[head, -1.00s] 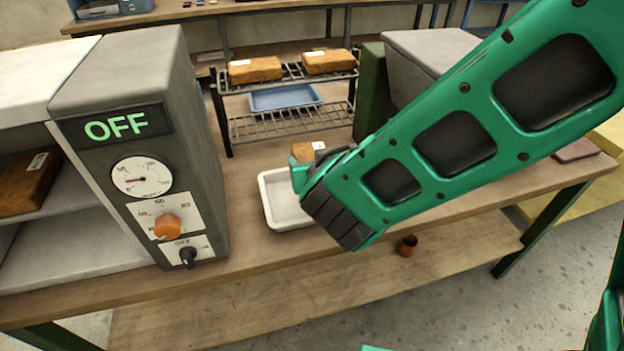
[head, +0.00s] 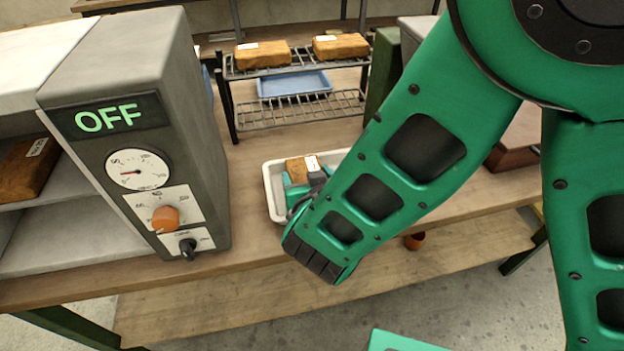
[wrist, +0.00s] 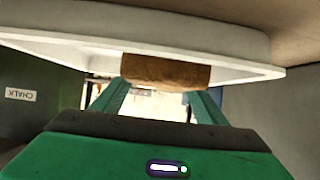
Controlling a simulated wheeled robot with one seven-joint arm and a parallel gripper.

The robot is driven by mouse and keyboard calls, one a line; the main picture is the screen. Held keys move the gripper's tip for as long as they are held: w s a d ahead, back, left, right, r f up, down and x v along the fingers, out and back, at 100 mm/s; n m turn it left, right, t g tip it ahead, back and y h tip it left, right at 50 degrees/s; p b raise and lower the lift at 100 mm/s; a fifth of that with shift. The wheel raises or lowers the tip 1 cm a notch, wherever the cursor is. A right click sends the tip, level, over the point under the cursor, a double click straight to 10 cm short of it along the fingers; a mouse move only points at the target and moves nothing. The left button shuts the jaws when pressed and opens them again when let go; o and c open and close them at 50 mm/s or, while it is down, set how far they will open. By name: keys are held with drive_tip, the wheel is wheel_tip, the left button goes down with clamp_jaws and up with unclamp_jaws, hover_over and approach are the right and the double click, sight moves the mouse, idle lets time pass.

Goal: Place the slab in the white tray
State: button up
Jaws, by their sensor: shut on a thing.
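The slab, a brown block (head: 297,171) with a white label, is in my gripper (head: 304,187). In the head view it overlaps the inside of the white tray (head: 269,190), which lies on the wooden bench. My forearm hides the tray's right and front parts. In the wrist view, which looks upside down, the slab (wrist: 165,71) sits between my two green fingertips (wrist: 162,92), close against the white tray (wrist: 230,42). I cannot tell whether the slab touches the tray floor.
A grey machine with an OFF display (head: 110,118) stands to the left of the tray. Behind is a wire rack (head: 295,112) with two brown slabs on top and a blue tray (head: 290,84) below.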

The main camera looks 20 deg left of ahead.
drive_tip(key=shift+f, duration=0.75)
drive_tip(key=shift+f, duration=0.1)
drive_tip(key=o, duration=1.4)
